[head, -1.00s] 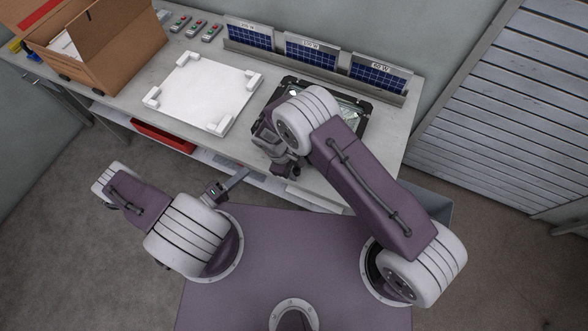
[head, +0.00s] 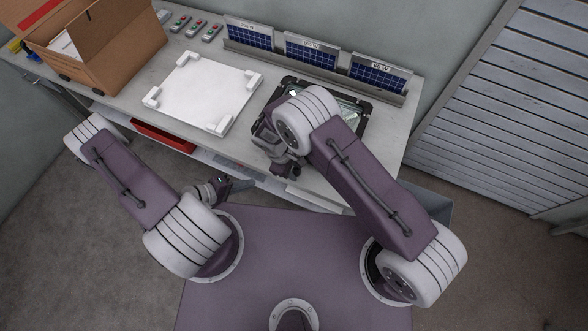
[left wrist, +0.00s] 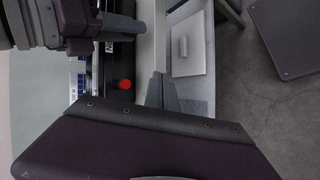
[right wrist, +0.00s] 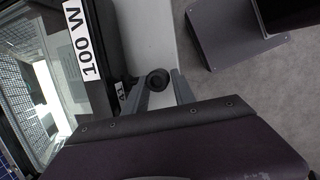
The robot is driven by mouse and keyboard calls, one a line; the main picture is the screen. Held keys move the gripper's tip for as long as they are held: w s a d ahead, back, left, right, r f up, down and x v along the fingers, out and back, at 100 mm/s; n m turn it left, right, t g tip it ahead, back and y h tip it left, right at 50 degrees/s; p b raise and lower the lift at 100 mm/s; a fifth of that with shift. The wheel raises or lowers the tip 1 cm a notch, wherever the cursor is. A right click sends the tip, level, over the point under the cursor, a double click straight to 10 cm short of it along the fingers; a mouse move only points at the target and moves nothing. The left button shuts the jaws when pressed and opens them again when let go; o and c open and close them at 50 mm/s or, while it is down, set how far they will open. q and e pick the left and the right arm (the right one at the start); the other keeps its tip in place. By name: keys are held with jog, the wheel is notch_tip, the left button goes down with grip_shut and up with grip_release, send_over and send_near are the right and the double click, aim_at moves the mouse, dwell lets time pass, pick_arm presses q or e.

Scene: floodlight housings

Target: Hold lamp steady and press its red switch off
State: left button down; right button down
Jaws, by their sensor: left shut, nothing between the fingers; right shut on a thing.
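The lamp is a black-framed floodlight (head: 353,119) at the right of the bench, partly hidden by my right arm. Its glass front and 100 W label (right wrist: 82,40) show in the right wrist view. My right gripper (right wrist: 158,88) is shut on a round black knob (right wrist: 158,79) at the lamp's near side. The red switch (left wrist: 124,85) shows in the left wrist view, beside the lamp's dark frame. My left gripper (left wrist: 160,77) is shut and empty, to the right of the switch in that view and apart from it. In the head view the switch is hidden.
A white tray with raised corners (head: 205,90) lies left of the lamp. Small solar panels (head: 310,53) stand in a rack behind. A cardboard box (head: 95,45) and several small switch boxes (head: 195,27) are at the back left. A shelf with a red bin (head: 165,138) is below.

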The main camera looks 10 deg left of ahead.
pick_arm(q)
jog(key=w+d, duration=0.1)
jog(key=w, duration=0.1)
jog(key=w+d, duration=0.1)
jog(key=w, duration=0.5)
jog(key=shift+w+d, duration=0.2)
jog(key=shift+d, duration=0.2)
dwell(1.6)
jog(key=shift+w+d, duration=0.15)
jog(key=shift+w, duration=0.25)
jog(key=shift+w+d, duration=0.15)
jog(key=shift+w, duration=0.45)
dwell(0.5)
jog(key=shift+s+a, duration=0.15)
jog(key=shift+s, duration=0.35)
jog(key=shift+s+a, duration=0.15)
jog(key=shift+s, duration=0.35)
jog(key=s+a, duration=0.2)
jog(key=s, duration=0.3)
jog(key=shift+s, duration=0.4)
